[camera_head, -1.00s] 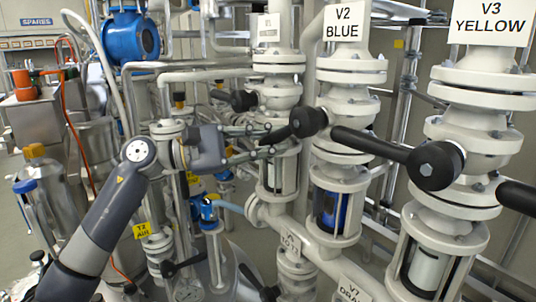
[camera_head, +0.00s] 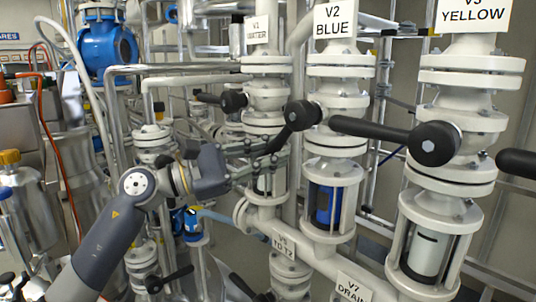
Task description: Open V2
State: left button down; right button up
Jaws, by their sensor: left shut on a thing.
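The V2 BLUE valve (camera_head: 342,95) is a white flanged valve under its sign (camera_head: 335,20), in the middle of the head view. Its black lever (camera_head: 287,133) runs from the round hub (camera_head: 302,114) down and to the left, at a slant. My left gripper (camera_head: 272,150) comes in from the left and is shut on the lever near its outer end. The fingers partly cover that end. Below V2 a sight glass (camera_head: 325,205) shows blue. My right gripper is not in view.
The V3 YELLOW valve's long black lever (camera_head: 370,129) reaches left, close to V2's body. The V1 WATER valve's lever (camera_head: 207,98) points left, above my left gripper. Pipes labelled V5 (camera_head: 284,241) and V7 DRAIN (camera_head: 352,288) lie below.

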pick_arm(q)
jog(key=c, duration=1.5)
grip_release()
jog(key=shift+f, duration=0.15)
jog(key=shift+o, duration=0.2)
jog(key=shift+a, duration=0.1)
jog(key=v, duration=1.1)
jog(key=shift+a, duration=0.4)
jog(key=shift+s, duration=0.1)
